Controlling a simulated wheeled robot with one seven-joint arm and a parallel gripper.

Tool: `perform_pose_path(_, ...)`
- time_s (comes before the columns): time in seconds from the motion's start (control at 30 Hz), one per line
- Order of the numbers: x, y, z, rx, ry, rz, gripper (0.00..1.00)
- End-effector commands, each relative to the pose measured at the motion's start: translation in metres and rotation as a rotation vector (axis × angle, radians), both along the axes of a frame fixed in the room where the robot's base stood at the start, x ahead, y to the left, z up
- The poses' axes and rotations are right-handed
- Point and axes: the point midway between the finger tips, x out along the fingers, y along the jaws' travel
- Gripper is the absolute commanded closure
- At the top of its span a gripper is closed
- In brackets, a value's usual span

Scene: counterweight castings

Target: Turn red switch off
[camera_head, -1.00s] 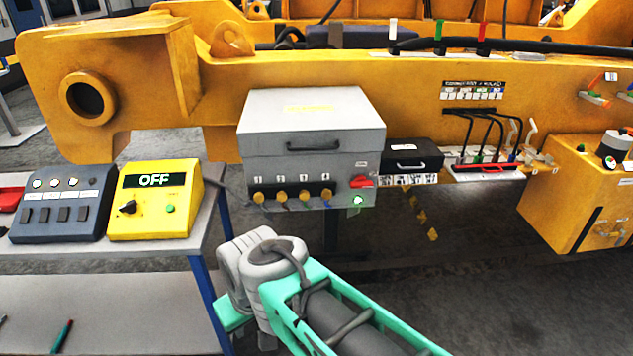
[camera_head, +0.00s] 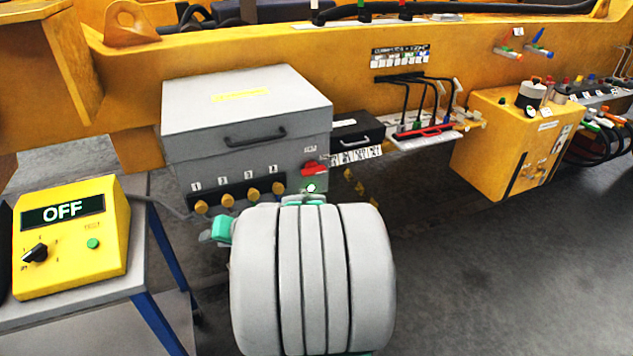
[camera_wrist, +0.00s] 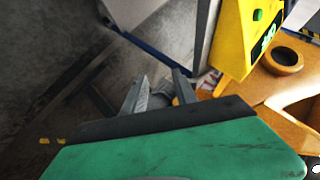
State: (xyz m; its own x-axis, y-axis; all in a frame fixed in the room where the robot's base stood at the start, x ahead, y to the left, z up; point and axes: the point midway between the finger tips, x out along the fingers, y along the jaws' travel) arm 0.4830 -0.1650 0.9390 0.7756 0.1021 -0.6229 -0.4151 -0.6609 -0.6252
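The red switch (camera_head: 314,168) is a small rotary handle on the right of the front of a grey lidded box (camera_head: 240,145). A lit green lamp (camera_head: 311,188) sits just below it. My grey arm link fills the lower middle of the head view, just below the box, and hides most of my gripper there. In the wrist view my gripper (camera_wrist: 160,88) shows two grey fingers standing apart, with no held thing clearly seen between them. The red switch is not visible in the wrist view.
Several yellow knobs (camera_head: 228,200) line the box front. A yellow unit reading OFF (camera_head: 70,235) stands on a table at left; it also shows in the wrist view (camera_wrist: 235,40). A black case (camera_head: 358,133) and a yellow cabinet (camera_head: 500,140) are to the right. Floor at lower right is clear.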

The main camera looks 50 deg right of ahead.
Motion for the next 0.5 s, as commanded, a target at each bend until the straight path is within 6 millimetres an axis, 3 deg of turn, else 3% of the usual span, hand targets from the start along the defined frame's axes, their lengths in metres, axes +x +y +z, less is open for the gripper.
perform_pose_path(0.03, -0.005, -0.047, -0.009, 0.094, -0.092, -0.143, 0.65)
perform_pose_path(0.1, -0.018, -0.110, -0.001, 0.220, -0.261, -0.337, 0.65)
perform_pose_path(0.23, -0.074, -0.208, 0.017, 0.395, -0.555, -0.641, 0.65)
perform_pose_path(0.3, -0.105, -0.242, 0.025, 0.451, -0.672, -0.748, 0.65)
perform_pose_path(0.4, -0.131, -0.265, 0.032, 0.489, -0.766, -0.827, 0.65)
perform_pose_path(0.5, -0.128, -0.274, 0.035, 0.497, -0.787, -0.841, 0.65)
